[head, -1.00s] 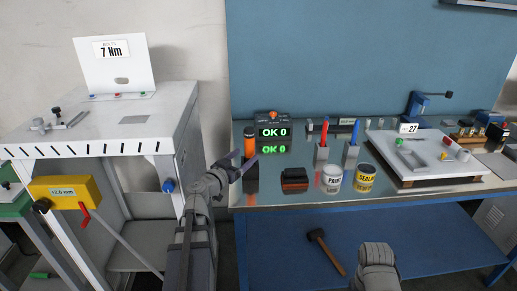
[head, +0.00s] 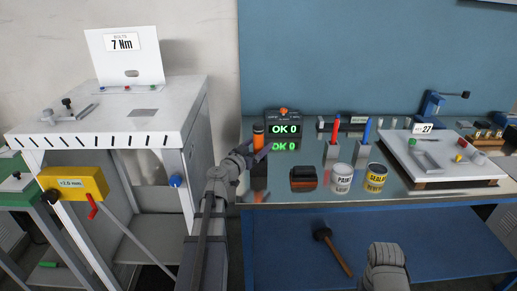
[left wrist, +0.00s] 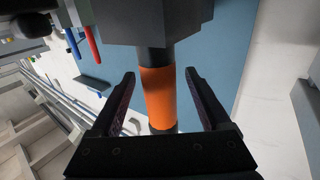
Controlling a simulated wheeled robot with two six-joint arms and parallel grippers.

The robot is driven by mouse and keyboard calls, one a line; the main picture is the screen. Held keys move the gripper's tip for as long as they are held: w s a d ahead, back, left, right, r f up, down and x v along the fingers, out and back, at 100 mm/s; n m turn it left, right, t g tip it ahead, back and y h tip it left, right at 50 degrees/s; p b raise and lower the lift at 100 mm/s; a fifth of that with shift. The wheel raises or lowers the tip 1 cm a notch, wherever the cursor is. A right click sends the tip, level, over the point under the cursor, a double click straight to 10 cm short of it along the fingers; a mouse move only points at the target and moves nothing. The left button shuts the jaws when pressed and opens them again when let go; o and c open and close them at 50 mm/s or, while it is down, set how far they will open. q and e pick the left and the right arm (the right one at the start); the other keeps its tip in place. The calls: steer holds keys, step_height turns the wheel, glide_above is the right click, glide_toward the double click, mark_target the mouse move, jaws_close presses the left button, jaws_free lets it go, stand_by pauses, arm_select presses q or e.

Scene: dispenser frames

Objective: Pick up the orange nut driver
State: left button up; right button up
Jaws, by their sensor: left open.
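The orange nut driver (head: 258,139) stands upright at the left end of the bench, its orange grip topped by a dark cap. In the left wrist view its orange grip (left wrist: 158,97) lies between the two fingers, with a gap on each side. A dark block (left wrist: 160,18) surrounds its shaft at the top of that view. My left gripper (head: 256,154) is open at the nut driver and holds nothing. In the head view it hides the lower part of the driver. Of my right arm only a grey link shows, with no fingers in view.
An "OK 0" display (head: 284,128) stands close right of the driver. A dark orange-trimmed box (head: 303,178), a PAINT can (head: 341,180) and a SEALANT can (head: 375,179) stand nearer the front. A white cabinet (head: 110,110) stands left, across a gap.

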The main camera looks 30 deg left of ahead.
arm_select(q)
steer(key=w, duration=0.3)
steer(key=shift+d, duration=0.1)
steer(key=shift+s, duration=0.1)
jaws_close()
stand_by(0.3)
